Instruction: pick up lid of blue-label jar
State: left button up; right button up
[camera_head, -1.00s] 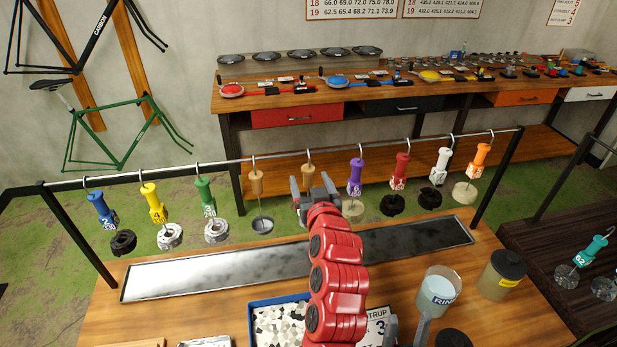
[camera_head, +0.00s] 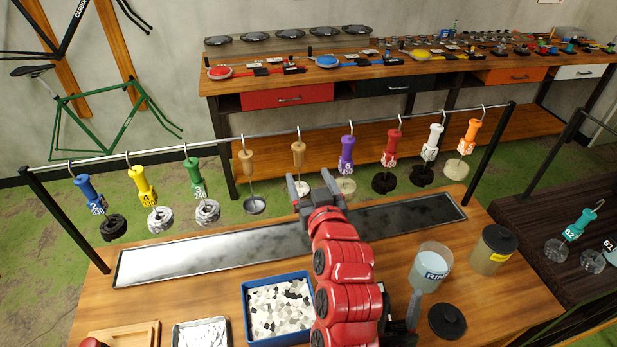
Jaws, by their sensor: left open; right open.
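The clear jar with the blue label (camera_head: 432,268) stands at the right of the wooden bench, and its top looks uncovered. A round black lid (camera_head: 447,321) lies flat on the bench just in front of it. My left gripper (camera_head: 312,187) is open and empty, reaching up the middle beneath the hanging row, apart from jar and lid. My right gripper (camera_head: 400,308) seems to be the grey, partly hidden shape left of the lid. It is open, with nothing seen between its fingers and a gap between it and the lid.
A jar with a yellow label and black lid (camera_head: 493,250) stands right of the blue-label jar. A blue tray of pale chips (camera_head: 246,312) sits left of my red arm. A long metal tray (camera_head: 205,254) lies below a rail (camera_head: 230,138) with several coloured hanging handles.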

aim_at(447, 321)
jog(key=k+l, duration=0.15)
jog(key=k, duration=0.35)
jog(key=k+l, duration=0.15)
jog(key=k, duration=0.35)
